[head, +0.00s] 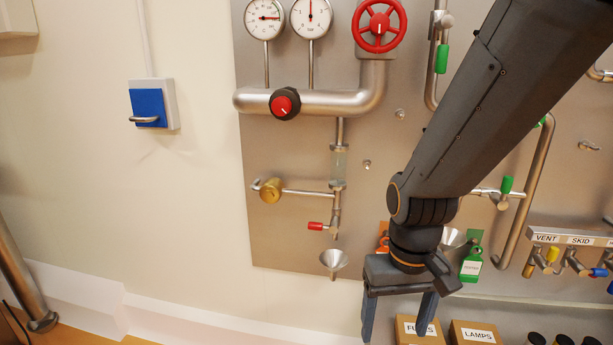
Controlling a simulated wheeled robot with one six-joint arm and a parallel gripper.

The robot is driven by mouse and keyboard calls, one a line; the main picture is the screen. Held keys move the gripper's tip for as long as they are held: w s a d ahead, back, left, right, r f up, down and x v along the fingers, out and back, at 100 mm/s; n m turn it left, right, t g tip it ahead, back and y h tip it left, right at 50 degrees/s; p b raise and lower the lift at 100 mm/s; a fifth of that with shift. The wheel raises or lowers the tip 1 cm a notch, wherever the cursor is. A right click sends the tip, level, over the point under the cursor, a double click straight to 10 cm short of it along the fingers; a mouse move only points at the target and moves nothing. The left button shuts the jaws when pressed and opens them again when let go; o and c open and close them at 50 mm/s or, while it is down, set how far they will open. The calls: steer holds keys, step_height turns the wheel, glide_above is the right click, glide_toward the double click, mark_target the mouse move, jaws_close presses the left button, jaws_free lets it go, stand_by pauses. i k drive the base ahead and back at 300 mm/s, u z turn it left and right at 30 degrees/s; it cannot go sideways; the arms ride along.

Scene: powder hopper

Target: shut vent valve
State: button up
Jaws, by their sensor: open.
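The label VENT (546,238) sits at the left end of a small rail on the right of the steel panel. Below it is a small metal valve with a yellow handle (552,255), tilted upward. A darker yellow end (528,270) shows just to its lower left. I cannot tell from this view whether the valve is open or shut. My gripper (398,318) hangs at the lower middle, left of and lower than the vent valve, apart from it. Its fingers point down, are spread apart and hold nothing visible.
The label SKID (580,241) is beside VENT, with a blue-handled valve (598,272) further right. A green tag (471,262) hangs near my gripper. Boxes marked LAMPS (476,333) and another (418,330) stand below. A red-handled valve (316,226) and steel funnel (334,260) are left.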

mark_target(543, 264)
steer(key=z, duration=0.25)
steer(key=k, duration=0.95)
steer(key=z, duration=0.95)
steer(key=i, duration=0.5)
steer(key=u, duration=0.05)
